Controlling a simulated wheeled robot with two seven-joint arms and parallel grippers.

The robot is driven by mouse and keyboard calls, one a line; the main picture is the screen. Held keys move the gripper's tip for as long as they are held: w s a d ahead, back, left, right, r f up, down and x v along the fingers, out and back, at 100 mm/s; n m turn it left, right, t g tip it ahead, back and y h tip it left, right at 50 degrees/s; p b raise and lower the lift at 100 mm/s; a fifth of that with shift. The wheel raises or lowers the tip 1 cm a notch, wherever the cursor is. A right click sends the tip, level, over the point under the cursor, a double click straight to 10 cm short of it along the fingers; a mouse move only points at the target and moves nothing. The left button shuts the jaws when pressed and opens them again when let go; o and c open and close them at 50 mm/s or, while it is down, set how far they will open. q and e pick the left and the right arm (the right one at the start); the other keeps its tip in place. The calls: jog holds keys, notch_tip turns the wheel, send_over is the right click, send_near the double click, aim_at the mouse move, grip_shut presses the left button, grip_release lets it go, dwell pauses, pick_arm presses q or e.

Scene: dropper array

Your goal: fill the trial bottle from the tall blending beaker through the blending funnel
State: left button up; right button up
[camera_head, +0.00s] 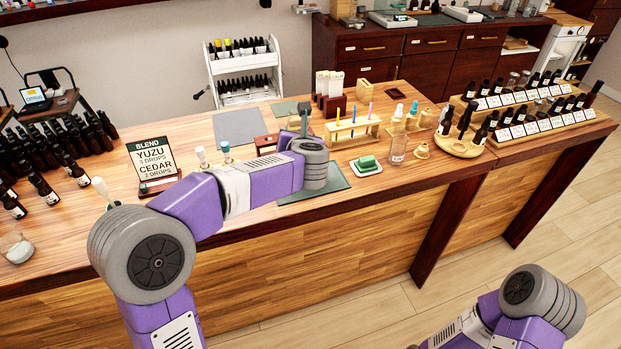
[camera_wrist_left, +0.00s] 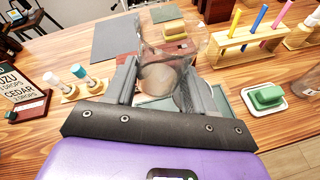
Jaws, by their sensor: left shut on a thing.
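In the left wrist view my left gripper (camera_wrist_left: 157,85) is shut on a clear glass vessel (camera_wrist_left: 172,48), which looks like the tall blending beaker. The beaker stands between the two grey fingers, its wide rim toward the far side. Any liquid level is hard to make out through the glass. In the head view my left gripper (camera_head: 299,130) is over the counter near a dark green mat (camera_head: 332,190), mostly hidden behind my left arm. I cannot pick out the trial bottle or the blending funnel; they may be hidden behind the beaker or arm. My right gripper is out of view.
A blend card (camera_head: 145,162) reads yuzu 3 drops, cedar 2 drops. A wooden rack (camera_head: 352,130) holds coloured sticks. A green block on a white dish (camera_head: 367,166) and a clear bottle (camera_head: 397,150) stand right of the mat. Tiered dark bottles (camera_head: 530,110) fill the right.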

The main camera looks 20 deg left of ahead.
aim_at(296, 125)
pick_arm(q)
jog(key=shift+w+d+r+n+h, duration=0.1)
jog(key=shift+d+r+n+h, duration=0.1)
jog(key=shift+r+n+h, duration=0.25)
jog(key=shift+r+y+p, duration=0.25)
jog(key=shift+r+p, duration=1.2)
jog(key=shift+r, duration=0.1)
jog(key=shift+f, duration=0.1)
